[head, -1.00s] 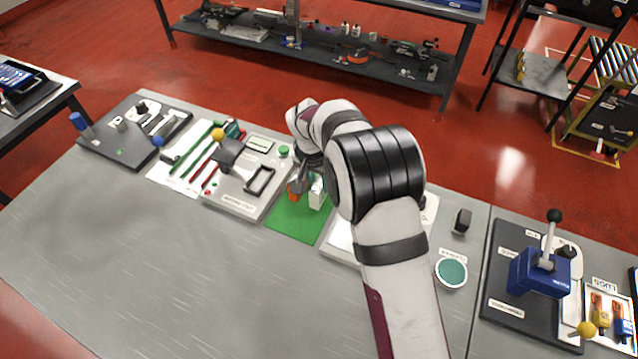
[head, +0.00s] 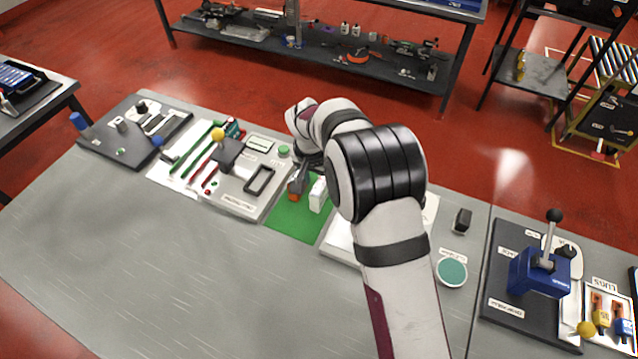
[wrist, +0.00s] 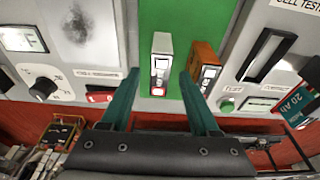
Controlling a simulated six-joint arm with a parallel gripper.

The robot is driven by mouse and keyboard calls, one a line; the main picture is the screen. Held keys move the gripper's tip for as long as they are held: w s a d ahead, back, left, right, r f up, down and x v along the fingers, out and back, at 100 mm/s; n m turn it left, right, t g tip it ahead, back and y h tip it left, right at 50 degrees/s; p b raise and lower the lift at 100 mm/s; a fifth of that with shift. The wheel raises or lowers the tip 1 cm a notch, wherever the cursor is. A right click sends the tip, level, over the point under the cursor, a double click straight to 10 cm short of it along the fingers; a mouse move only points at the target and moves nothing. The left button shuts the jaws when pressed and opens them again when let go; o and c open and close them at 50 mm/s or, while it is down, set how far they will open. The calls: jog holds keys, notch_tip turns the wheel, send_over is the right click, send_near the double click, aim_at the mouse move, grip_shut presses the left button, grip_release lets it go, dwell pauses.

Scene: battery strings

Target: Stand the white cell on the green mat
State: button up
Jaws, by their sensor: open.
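The white cell (head: 318,195) stands upright on the green mat (head: 288,222), near the mat's right side. It also shows in the wrist view (wrist: 161,52), in line with the gap between my fingers. My gripper (wrist: 160,76) is open, with one teal finger on each side of that gap, and nothing is clamped. In the head view my arm hides most of the gripper. An orange cell (wrist: 203,62) stands on the mat beside the white one, apart from it and just outside one finger; it also shows in the head view (head: 295,190).
A grey tester (head: 230,200) with a black frame sits left of the mat. A pale panel (wrist: 60,45) with a dial borders its other side. The mat's front part and the table's front left (head: 130,260) are clear.

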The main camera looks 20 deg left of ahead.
notch_tip(320, 180, up, 10)
jog(key=s+r, duration=0.1)
jog(key=s, duration=0.1)
jog(key=s+d+r+m+g, duration=0.1)
jog(key=s+d+r, duration=0.2)
jog(key=d, duration=0.5)
jog(key=s+d+r+m, duration=0.1)
jog(key=s+d+r, duration=0.2)
jog(key=d, duration=0.5)
jog(key=s+d+m, duration=0.1)
jog(key=s+d, duration=0.2)
jog(key=s, duration=0.4)
jog(key=s+d+f+m+g+y, duration=0.1)
jog(key=s+d, duration=0.3)
jog(key=s, duration=0.2)
jog(key=s+d+m, duration=0.1)
jog(key=s+d, duration=0.3)
jog(key=s, duration=0.3)
jog(key=shift+s+d+f+m+y, duration=0.25)
jog(key=shift+s+f+m+y, duration=0.05)
jog(key=shift+f+y, duration=0.1)
